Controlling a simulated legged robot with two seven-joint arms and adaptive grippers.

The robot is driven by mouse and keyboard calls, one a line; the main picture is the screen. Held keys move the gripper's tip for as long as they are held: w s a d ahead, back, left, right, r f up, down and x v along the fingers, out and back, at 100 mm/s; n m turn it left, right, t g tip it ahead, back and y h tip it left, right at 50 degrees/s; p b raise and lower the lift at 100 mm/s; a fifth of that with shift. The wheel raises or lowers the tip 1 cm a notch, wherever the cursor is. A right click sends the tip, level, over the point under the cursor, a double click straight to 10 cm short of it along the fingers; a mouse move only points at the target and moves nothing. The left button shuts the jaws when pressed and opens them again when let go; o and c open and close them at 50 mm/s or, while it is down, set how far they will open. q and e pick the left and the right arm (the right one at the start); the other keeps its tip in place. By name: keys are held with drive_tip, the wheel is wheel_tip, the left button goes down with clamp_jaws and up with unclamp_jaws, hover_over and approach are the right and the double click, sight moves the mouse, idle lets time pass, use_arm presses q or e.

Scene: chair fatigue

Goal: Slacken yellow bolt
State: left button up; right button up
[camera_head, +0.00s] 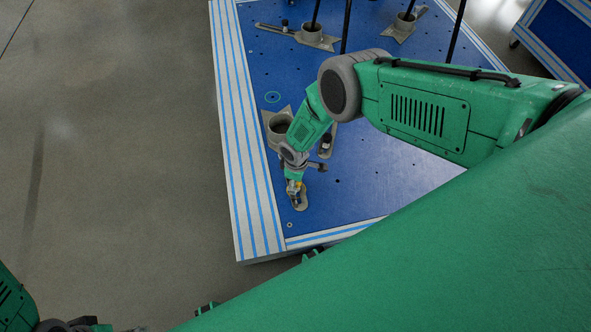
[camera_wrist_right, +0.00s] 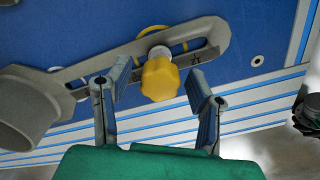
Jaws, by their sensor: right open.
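The yellow bolt (camera_wrist_right: 160,79) has a lobed knob head. In the right wrist view it stands at the slotted end of a grey metal clamp bar (camera_wrist_right: 215,40) on the blue platform. My right gripper (camera_wrist_right: 160,76) is open, with one finger on each side of the knob and a visible gap on both sides. In the head view the right gripper (camera_head: 296,192) is over the platform's near left corner, and a small bit of yellow (camera_head: 299,184) shows there. Part of my left arm shows at the bottom left corner; its finger state is unclear.
The blue platform (camera_head: 390,190) has a white and blue striped edge (camera_head: 240,130). Grey clamp bases with sockets (camera_head: 312,32) and black poles (camera_head: 347,25) stand at its far side. A grey socket (camera_wrist_right: 25,110) adjoins the clamp bar. Open floor (camera_head: 110,130) lies left.

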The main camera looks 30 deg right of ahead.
drive_tip(key=m, duration=0.3)
drive_tip(key=shift+m, duration=0.3)
drive_tip(key=shift+d, duration=0.1)
drive_tip(key=m, duration=0.4)
drive_tip(key=c, duration=1.1)
drive_tip(key=n, duration=0.3)
drive_tip(key=shift+n, duration=0.4)
drive_tip(key=n, duration=0.4)
